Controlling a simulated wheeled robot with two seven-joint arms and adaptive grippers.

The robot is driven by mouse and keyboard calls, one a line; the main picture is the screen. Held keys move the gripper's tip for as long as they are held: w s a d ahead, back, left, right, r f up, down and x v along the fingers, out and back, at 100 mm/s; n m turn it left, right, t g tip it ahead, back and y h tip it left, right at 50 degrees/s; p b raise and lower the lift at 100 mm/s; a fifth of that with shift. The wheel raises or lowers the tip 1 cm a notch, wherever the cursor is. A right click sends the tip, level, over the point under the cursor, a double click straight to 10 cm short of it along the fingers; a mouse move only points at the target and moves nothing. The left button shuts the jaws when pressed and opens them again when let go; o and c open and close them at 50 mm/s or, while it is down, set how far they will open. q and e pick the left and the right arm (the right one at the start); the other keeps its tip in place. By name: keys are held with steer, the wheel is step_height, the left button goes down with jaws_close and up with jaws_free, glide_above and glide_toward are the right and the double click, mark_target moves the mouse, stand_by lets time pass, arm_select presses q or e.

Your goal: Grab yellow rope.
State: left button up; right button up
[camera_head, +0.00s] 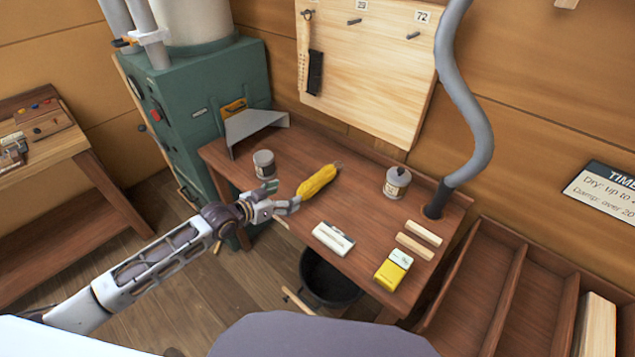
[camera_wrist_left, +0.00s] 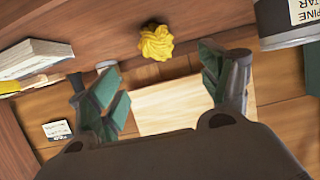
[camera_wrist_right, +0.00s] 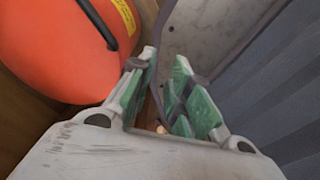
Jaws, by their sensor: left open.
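The yellow rope (camera_head: 317,181) is a twisted bundle lying on the brown wooden bench (camera_head: 285,200). My left gripper (camera_head: 285,198) is at the bench's front edge, just left of the rope and apart from it. In the left wrist view the rope (camera_wrist_left: 156,43) shows end-on, ahead of and between the open, empty fingers (camera_wrist_left: 160,90). My right gripper shows only in the right wrist view (camera_wrist_right: 165,85), with green finger pads a small gap apart and nothing seen between them.
A grey tin (camera_head: 264,164) stands left of the rope, and a jar (camera_head: 397,183) stands to its right. A white block or brush (camera_head: 333,239), wooden strips (camera_head: 415,246) and a yellow box (camera_head: 393,270) lie nearer the front. A black bucket (camera_head: 330,282) is below. An orange-red rounded object (camera_wrist_right: 65,45) is beside my right gripper.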

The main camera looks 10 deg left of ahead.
mark_target(308, 187)
arm_select(q)
steer(key=shift+x, duration=2.7)
steer(key=shift+w+d+f, duration=0.2)
steer(key=shift+w+d, duration=0.15)
steer(key=shift+w, duration=0.1)
steer(key=shift+p+x, duration=0.45)
steer(key=shift+x, duration=2.15)
steer(key=shift+s+f, duration=0.1)
steer(key=shift+s, duration=0.05)
steer(key=c, duration=1.2)
steer(key=shift+r+b, duration=0.3)
steer(key=shift+r, duration=4.8)
